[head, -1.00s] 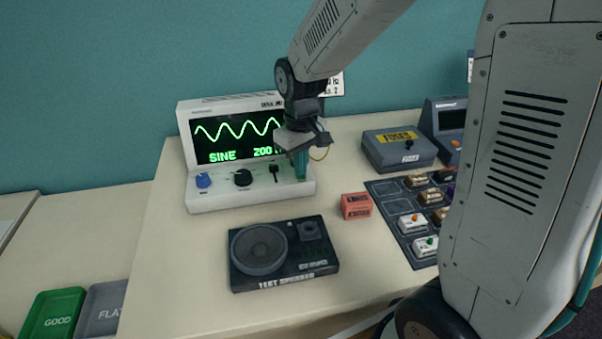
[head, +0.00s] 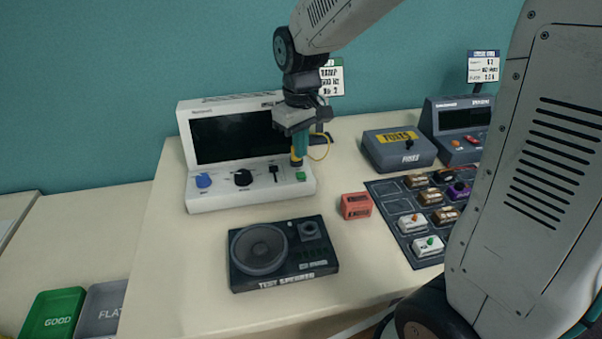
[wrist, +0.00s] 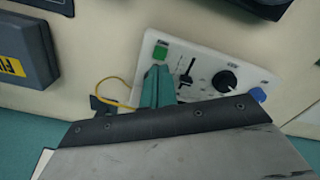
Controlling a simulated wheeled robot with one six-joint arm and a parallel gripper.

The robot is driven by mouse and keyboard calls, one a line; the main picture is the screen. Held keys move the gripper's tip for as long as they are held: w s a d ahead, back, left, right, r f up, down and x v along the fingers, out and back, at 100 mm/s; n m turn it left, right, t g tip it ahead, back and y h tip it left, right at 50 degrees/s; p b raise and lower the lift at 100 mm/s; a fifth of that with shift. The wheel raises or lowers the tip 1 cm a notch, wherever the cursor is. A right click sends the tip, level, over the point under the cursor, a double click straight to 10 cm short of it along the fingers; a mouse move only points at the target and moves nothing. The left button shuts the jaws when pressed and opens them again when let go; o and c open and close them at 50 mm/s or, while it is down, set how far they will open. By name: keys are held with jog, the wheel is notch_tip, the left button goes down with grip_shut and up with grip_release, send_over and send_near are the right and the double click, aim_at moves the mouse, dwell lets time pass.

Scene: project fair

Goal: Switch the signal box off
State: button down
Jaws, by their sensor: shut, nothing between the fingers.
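The signal box (head: 250,188) is a white unit at the back of the table. Its screen (head: 235,137) is dark. Its front panel has a blue knob (head: 204,180), a black knob (head: 243,177), a slider (head: 274,173) and a green button (head: 300,176) at the right end. My gripper (head: 296,162) is shut and empty, pointing down just above the green button. In the wrist view the shut fingertips (wrist: 157,70) are beside the green button (wrist: 160,53), which is in plain sight; a small gap seems to separate them.
A black test speaker (head: 284,254) lies in front of the signal box. A small red block (head: 356,206), a grey fuses box (head: 399,150) and a dark mat with several small modules (head: 400,196) are to the right. A yellow cable (head: 322,152) runs near my gripper.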

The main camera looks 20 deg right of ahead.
jog(key=shift+r, duration=2.3)
jog(key=s+d+r+m, duration=0.1)
jog(key=s+m, duration=0.1)
jog(key=s, duration=1)
jog(key=s+d+r+m+t, duration=0.1)
jog(key=s+d+r, duration=0.1)
jog(key=s, duration=1)
jog(key=shift+r+m, duration=0.15)
jog(key=shift+m, duration=0.25)
jog(key=shift+d, duration=0.1)
